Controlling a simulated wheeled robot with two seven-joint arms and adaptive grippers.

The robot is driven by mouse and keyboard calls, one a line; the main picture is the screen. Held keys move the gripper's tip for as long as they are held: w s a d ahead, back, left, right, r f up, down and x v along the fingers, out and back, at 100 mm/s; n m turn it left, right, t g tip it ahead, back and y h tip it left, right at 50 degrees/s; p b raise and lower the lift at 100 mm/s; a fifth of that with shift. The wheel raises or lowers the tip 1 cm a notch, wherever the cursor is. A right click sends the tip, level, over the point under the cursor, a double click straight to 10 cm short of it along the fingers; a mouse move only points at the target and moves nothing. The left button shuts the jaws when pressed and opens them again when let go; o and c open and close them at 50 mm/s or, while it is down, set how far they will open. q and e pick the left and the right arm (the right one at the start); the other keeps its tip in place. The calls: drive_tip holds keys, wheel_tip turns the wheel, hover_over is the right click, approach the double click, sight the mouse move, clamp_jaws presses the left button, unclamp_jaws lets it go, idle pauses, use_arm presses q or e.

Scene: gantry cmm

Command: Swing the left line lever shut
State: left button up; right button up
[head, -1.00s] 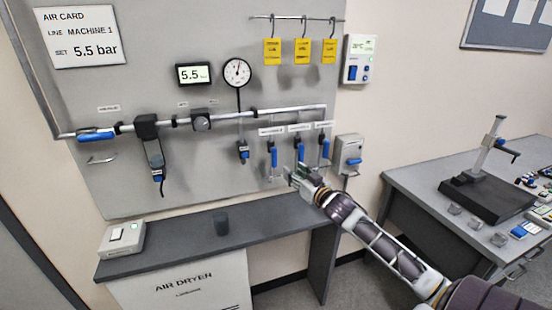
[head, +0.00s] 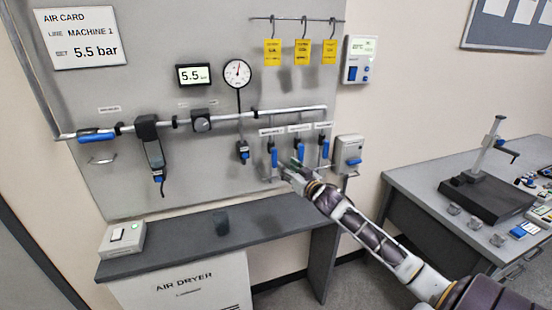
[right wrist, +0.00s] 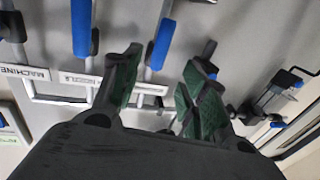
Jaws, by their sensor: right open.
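The left line lever (head: 274,157) is the leftmost of three blue-handled levers under the pipe on the grey panel; its handle hangs down. My right gripper (head: 287,170) is just to its lower right in the head view. In the right wrist view, the panel appears upside down; the open right gripper (right wrist: 163,88) has its green-padded fingers apart, with a blue handle (right wrist: 160,45) showing in line with the gap. I cannot tell whether a finger touches it. My left gripper is not in view.
The middle lever (head: 301,151) and right lever (head: 324,149) hang close by on the right. A blue-handled valve (head: 243,152) is on the left. A grey switch box (head: 348,155) sits right of the levers. A dark shelf (head: 175,248) runs below the panel.

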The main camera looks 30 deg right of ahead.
sight(276, 158)
drive_tip(key=shift+w+d+p, duration=0.15)
drive_tip(key=shift+w+p, duration=0.55)
drive_tip(key=shift+w, duration=3.9)
clamp_jaws()
